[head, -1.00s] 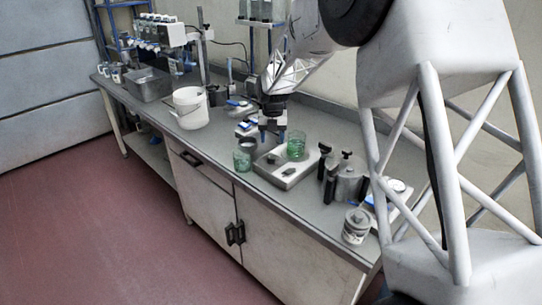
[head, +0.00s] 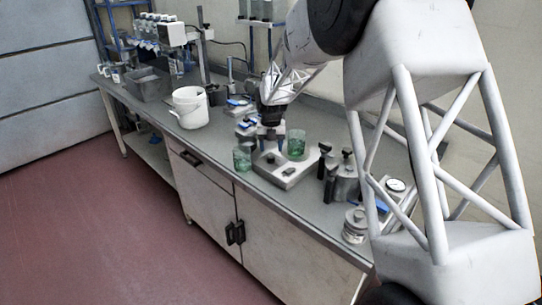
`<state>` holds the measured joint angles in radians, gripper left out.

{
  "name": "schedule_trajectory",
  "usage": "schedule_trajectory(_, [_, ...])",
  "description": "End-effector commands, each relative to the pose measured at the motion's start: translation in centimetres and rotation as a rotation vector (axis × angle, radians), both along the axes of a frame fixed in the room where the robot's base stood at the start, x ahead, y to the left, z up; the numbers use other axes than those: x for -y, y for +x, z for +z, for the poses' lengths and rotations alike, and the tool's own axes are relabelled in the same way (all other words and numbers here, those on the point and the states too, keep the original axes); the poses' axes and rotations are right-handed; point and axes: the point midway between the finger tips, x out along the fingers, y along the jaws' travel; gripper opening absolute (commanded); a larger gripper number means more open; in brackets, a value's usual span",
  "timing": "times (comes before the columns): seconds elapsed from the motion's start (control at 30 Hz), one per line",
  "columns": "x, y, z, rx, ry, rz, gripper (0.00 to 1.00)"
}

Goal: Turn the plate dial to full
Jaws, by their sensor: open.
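The plate (head: 291,182) is a low pale grey unit on the bench. Its front carries a small dark round part (head: 270,158), which looks like the dial, and a dark rectangular patch (head: 288,171). The dial's setting is too small to read. A green-tinted beaker (head: 296,142) stands on the back of the plate. My gripper (head: 269,147) is open and points down, just above or around the dial. I cannot tell whether its fingers touch it.
A second green beaker (head: 242,158) stands close left of the plate. A dark clamp-like apparatus (head: 342,180) and a lidded jar (head: 355,226) stand to the right. A white bucket (head: 190,108) is farther left. The bench's front edge runs close before the plate.

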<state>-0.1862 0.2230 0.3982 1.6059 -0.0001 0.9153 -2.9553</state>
Motion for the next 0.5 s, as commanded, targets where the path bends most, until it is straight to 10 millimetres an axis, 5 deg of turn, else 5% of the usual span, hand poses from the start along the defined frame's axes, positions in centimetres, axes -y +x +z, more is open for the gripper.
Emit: schedule_trajectory(0.5, [0.0,0.0,-4.3,0.0,0.0,0.0,0.57])
